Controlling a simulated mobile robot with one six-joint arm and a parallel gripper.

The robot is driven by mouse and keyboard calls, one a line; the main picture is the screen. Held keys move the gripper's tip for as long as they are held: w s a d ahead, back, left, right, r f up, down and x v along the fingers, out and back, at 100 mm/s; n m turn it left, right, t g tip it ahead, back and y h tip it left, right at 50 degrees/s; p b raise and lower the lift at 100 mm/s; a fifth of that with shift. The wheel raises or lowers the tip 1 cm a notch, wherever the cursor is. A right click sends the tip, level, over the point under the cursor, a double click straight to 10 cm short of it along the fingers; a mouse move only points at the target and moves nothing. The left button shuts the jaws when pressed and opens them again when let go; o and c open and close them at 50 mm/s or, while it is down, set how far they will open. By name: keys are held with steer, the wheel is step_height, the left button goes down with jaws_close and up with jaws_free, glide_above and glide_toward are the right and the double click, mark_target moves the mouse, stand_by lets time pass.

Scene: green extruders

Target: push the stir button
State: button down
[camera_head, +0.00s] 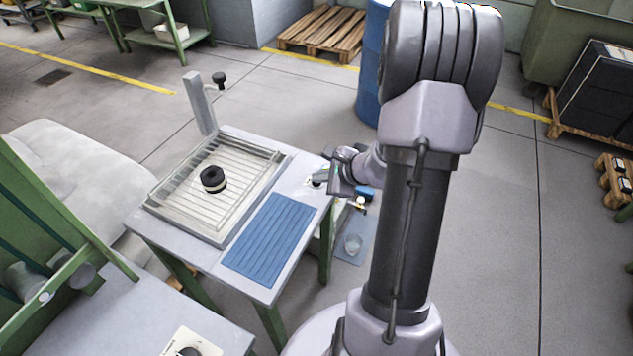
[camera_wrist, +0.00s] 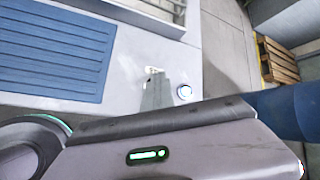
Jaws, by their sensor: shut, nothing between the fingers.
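In the head view my gripper (camera_head: 322,177) is low over the table's right edge, shut and empty.
The table (camera_head: 222,258) carries a blue ribbed mat (camera_head: 268,240) and a framed wire grid (camera_head: 222,222) with a black round knob-like piece (camera_head: 213,179). A thin grey post (camera_head: 199,103) rises behind the grid. A blue barrel (camera_head: 370,65) stands behind my arm.

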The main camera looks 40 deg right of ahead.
mark_target(320, 184)
steer(key=shift+r, duration=0.5)
step_height(320, 184, up, 6)
steer(key=p, duration=0.4)
